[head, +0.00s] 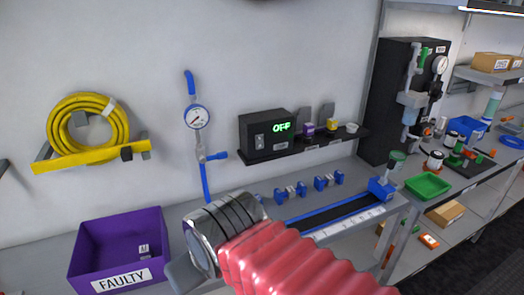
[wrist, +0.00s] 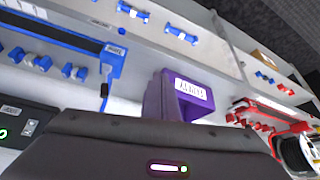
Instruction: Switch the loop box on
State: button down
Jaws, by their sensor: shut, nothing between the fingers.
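The loop box (head: 265,135) is a black box on a dark wall shelf in the head view. Its green display reads OFF, and a pale switch plate (head: 259,141) sits on its front, left of the display. In the wrist view, a black box with a green lit mark and a switch plate (wrist: 28,128) shows at the left edge, cut off. My gripper (wrist: 165,150) shows as a dark body with a lit bar along the bottom of the wrist view. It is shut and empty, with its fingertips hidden. In the head view my arm's end is below the shelf, apart from the box.
A purple FAULTY bin (head: 118,250) stands at the left on the bench. A gauge with blue pipe (head: 197,118) is left of the loop box. Blue clamps (head: 290,192) and a blue-ended rail (head: 340,215) lie below the shelf. A yellow hose (head: 88,125) hangs left.

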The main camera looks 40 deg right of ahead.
aim_at(260, 147)
jog(key=w+d+r+n+t+h, duration=0.25)
jog(key=w+d, duration=0.35)
jog(key=d, duration=0.7)
jog(key=w+d+r+n+t+h, duration=0.1)
jog(key=w+d+n+t+h, duration=0.45)
jog(key=d, duration=0.85)
jog(key=d+n+t+y, duration=0.2)
jog(key=d+n+y, duration=0.1)
jog(key=d+n, duration=0.3)
jog(key=shift+s+f+n, duration=0.4)
jog(key=shift+s, duration=0.05)
jog(key=shift+d, duration=0.1)
jog(key=x, duration=1.4)
jog(key=shift+w+r, duration=0.1)
jog(key=shift+r, duration=0.05)
